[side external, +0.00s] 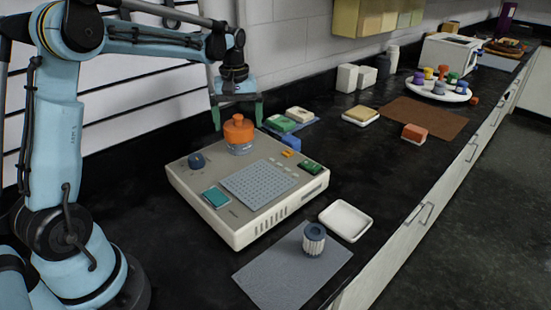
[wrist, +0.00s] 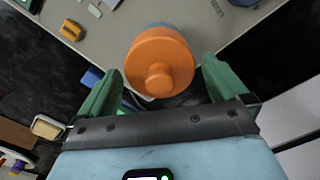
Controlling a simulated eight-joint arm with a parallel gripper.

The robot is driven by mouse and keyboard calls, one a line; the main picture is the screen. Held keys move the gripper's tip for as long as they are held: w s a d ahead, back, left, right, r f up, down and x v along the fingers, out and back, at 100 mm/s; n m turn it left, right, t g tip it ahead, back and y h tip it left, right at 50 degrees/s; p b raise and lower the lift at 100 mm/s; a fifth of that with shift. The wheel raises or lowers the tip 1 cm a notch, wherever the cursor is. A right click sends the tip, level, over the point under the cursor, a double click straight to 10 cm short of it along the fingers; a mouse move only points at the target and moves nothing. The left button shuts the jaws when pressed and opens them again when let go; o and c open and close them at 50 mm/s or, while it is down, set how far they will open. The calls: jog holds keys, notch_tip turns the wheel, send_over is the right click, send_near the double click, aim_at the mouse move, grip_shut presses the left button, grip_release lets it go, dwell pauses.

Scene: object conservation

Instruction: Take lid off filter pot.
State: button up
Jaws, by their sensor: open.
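The filter pot (side external: 241,148) stands upright at the back of the beige device (side external: 195,190), a grey body under an orange lid (side external: 238,130). The orange lid with its round knob also shows in the wrist view (wrist: 159,64), with a grey part of the pot (wrist: 158,26) behind it. My gripper (side external: 237,120) is open, with its green fingers on either side of the lid. In the wrist view my gripper (wrist: 161,78) has one finger left and one right of the lid, with gaps to it. Whether the lid is seated fully is hard to tell.
The device top carries a blue knob (side external: 197,160), a teal square (side external: 216,197) and a perforated grey plate (side external: 259,183). A white tray (side external: 346,221) and a ribbed jar (side external: 314,238) on a grey mat (side external: 270,276) are in front. Green and cream blocks (side external: 281,123) stand behind.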

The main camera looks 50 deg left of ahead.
jog(key=shift+f, duration=0.25)
jog(key=shift+c, duration=0.3)
jog(key=c, duration=0.8)
jog(key=shift+r, duration=0.1)
